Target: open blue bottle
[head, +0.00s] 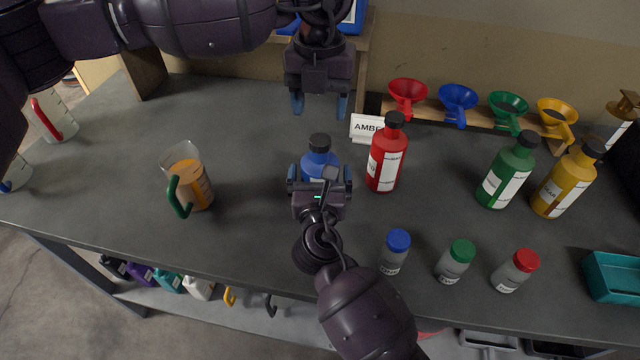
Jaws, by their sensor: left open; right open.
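The blue bottle (313,160) stands upright on the grey table near the middle, with its black cap (320,142) on. Its lower body is hidden behind my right gripper. My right gripper (320,174) is open, in front of the bottle, its fingers at either side of the body in the picture. I cannot tell whether they touch it. My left gripper (320,104) is open and empty, pointing down. It appears above and behind the cap in the picture, apart from it.
A red bottle (386,158) stands close to the right of the blue one, by a white AMBER sign (365,128). A jug of orange liquid (190,180) is at left. Small capped bottles (395,255) line the front right. Green (507,175) and yellow (565,185) bottles stand farther right.

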